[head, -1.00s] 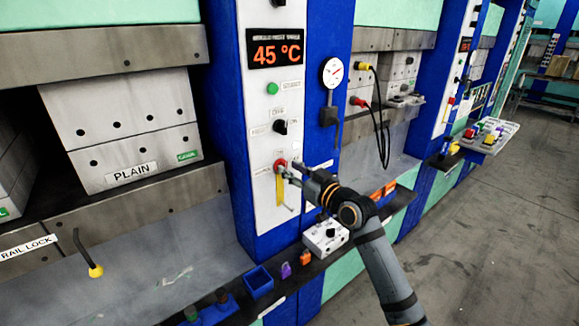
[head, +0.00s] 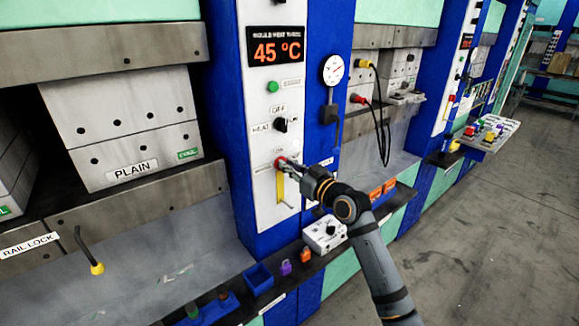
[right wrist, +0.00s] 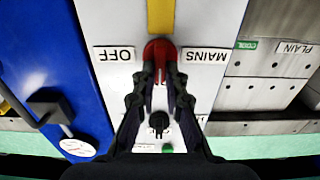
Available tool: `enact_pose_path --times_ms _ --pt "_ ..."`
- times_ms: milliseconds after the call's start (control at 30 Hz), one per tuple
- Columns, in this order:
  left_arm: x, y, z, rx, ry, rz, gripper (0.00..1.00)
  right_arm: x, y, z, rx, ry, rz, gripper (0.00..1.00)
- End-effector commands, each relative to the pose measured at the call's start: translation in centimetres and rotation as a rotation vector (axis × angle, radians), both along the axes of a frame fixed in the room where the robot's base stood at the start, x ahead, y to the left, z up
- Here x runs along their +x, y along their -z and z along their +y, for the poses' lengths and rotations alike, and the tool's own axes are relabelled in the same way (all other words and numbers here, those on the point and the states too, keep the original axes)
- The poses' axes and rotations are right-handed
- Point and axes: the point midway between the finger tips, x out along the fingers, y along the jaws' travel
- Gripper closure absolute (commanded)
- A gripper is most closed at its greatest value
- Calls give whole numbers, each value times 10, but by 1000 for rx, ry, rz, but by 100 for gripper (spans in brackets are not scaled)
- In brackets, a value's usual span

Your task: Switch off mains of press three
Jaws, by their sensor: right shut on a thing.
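The mains switch is a red knob (head: 280,162) low on the white control panel (head: 262,215), with a yellow strip (head: 280,188) running straight down below it. In the right wrist view, which is upside down, the red knob (right wrist: 160,49) sits between a MAINS label (right wrist: 205,55) and an OFF label (right wrist: 114,54). My right gripper (head: 288,165) is shut on the red knob. Its fingertips (right wrist: 161,78) hide part of the knob, and its exact turn angle is hard to tell. My left gripper is not in view.
Above the knob are a black heat selector (head: 281,125), a green button (head: 272,87) and a 45 °C display (head: 276,46). A gauge (head: 332,69) hangs on the blue column to the right. A white box (head: 325,233) and small blue bin (head: 258,279) stand on the ledge below.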

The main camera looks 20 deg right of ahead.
Motion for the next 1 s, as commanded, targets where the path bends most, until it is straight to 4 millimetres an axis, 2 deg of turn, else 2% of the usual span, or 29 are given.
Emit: enact_pose_path --times_ms 367,1000 --pt "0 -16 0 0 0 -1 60 1 -2 -2 171 0 64 100" --pt "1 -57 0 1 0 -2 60 2 1 -7 740 1 272 100"
